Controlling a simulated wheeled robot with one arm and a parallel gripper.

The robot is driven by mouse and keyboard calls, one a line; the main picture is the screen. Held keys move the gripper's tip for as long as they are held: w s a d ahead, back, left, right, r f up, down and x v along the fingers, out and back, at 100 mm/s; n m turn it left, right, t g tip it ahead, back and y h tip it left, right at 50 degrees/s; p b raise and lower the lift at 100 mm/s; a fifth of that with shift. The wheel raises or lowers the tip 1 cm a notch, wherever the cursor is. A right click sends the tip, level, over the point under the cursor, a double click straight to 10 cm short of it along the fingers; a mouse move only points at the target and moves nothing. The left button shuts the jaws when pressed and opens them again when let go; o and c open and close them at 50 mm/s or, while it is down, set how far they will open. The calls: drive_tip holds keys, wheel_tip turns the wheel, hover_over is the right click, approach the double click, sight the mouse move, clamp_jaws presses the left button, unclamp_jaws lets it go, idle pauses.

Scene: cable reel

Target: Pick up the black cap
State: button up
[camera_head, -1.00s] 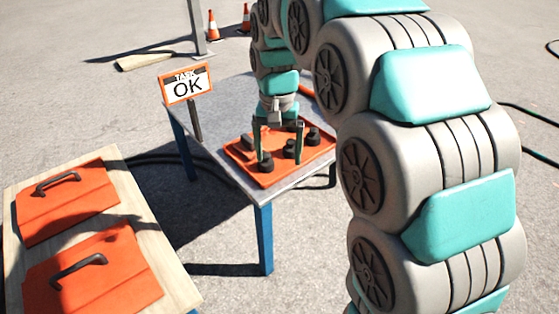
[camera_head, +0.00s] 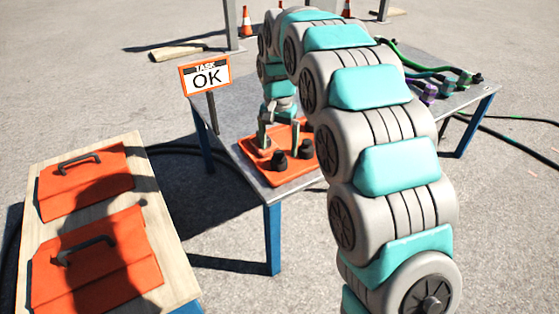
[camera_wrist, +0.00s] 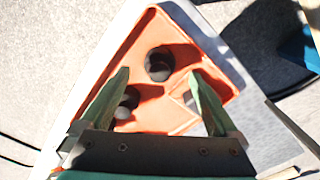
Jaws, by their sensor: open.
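The orange tray (camera_head: 283,181) lies on the grey table's near corner. Two black caps show on it in the head view: one (camera_head: 279,161) near the tray's front and one (camera_head: 305,149) to its right. My gripper (camera_head: 280,138) is open above the tray, behind these caps. In the wrist view the open gripper (camera_wrist: 159,78) has one dark cap (camera_wrist: 158,62) between and slightly beyond its fingertips. Nothing is held. The height gap cannot be judged.
A sign reading "TASK OK" (camera_head: 206,76) stands at the table's left edge. Cables with purple and green connectors (camera_head: 446,84) lie on the table's right part. A wooden-topped table (camera_head: 150,165) with two orange handled lids (camera_head: 85,180) stands at left. My arm hides part of the table.

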sight(279, 153)
wheel_tip(279, 153, down, 4)
clamp_jaws()
idle(0.9)
